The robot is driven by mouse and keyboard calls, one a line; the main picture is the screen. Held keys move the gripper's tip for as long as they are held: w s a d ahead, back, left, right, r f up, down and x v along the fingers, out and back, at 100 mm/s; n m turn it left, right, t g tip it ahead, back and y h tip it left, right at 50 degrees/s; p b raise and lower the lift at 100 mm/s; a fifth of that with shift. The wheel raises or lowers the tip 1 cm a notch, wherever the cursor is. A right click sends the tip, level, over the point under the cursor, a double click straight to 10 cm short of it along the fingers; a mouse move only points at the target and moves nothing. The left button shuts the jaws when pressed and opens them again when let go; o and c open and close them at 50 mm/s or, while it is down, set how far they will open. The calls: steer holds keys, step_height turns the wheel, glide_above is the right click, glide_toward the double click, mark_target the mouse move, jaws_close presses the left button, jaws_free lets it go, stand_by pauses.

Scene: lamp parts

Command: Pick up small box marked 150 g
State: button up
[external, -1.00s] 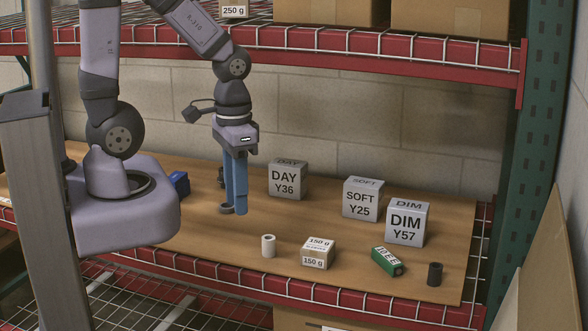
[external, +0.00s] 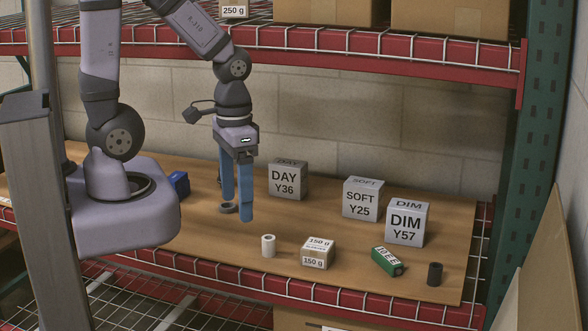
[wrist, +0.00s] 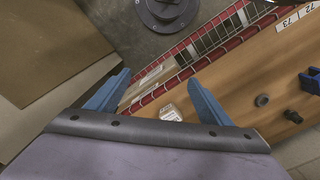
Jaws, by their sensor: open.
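The small box marked 150 g (external: 318,253) is a pale carton with tan tape, resting on the wooden board near its front edge. My gripper (external: 237,208) hangs above the board, left of the box and behind it, with its two blue fingers pointing down. The fingers are apart with nothing between them. In the wrist view my gripper (wrist: 159,76) shows both fingers spread.
Grey cubes DAY (external: 288,180), SOFT (external: 362,199) and DIM (external: 407,223) stand behind. A dark ring (external: 228,208) lies by the fingers.

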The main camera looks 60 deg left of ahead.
mark_target(312, 243)
step_height(312, 243, down, 8)
steer(key=w+m+h+b, duration=0.1)
steer(key=w+h+b, duration=0.15)
steer(key=b, duration=0.75)
steer(key=w+a+f+m+t+h+b, duration=0.1)
steer(key=w+a+f+t+h+b, duration=0.1)
steer(key=w+b, duration=0.2)
steer(key=w+a+f+m+t+h+b, duration=0.1)
steer(key=w+b, duration=0.3)
steer(key=b, duration=0.4)
steer(key=w+a+f+m+t+h+b, duration=0.2)
steer(key=w+f+t+h+b, duration=0.1)
steer(key=b, duration=0.3)
steer(key=shift+w+a+f, duration=0.35)
steer(key=shift+w+f, duration=0.1)
steer(key=shift+f, duration=0.15)
steer(key=a+m+t+b, duration=0.1)
steer(key=a+b, duration=0.1)
steer(key=w+a+f+m+t+b, duration=0.1)
steer(key=b, duration=0.2)
steer(key=w+a+f+m+t+h+b, duration=0.1)
steer(key=a+b, duration=0.1)
steer(key=b, duration=0.1)
steer(key=shift+w+a+f+t, duration=0.15)
steer(key=shift+w+a+t, duration=0.05)
steer(key=shift+a+t, duration=0.15)
steer(key=shift+a+f+m+b, duration=0.35)
steer(key=shift+m+b, duration=0.15)
steer(key=shift+b, duration=0.15)
steer(key=shift+r, duration=0.1)
